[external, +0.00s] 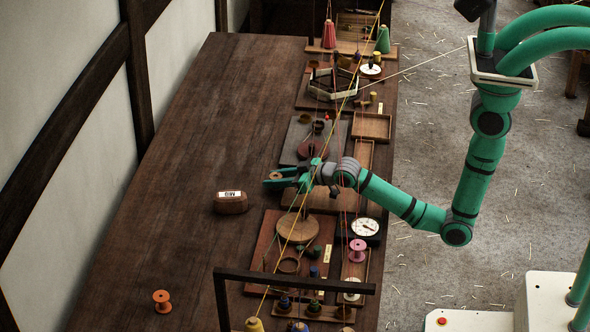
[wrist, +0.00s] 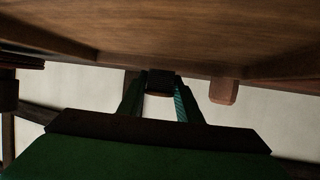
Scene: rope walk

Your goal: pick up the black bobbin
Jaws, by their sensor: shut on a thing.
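My gripper (external: 277,178) reaches in from the right, pointing left over the bench, and is shut on a small dark thing. In the wrist view that thing (wrist: 161,82) looks black and sits squarely between the two fingertips (wrist: 160,92); I take it for the black bobbin. In the external view only a tan-brown top (external: 275,176) shows between the fingers, so its full shape and colour are unclear there. How high it is above the bench is hard to tell.
A brown block with a white label (external: 231,203) stands left of my gripper. An orange bobbin (external: 161,301) is at the front left, a pink one (external: 357,250) at the right. Taut yellow and red lines (external: 330,125) cross near my wrist. The bench's left half (external: 190,130) is mostly clear.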

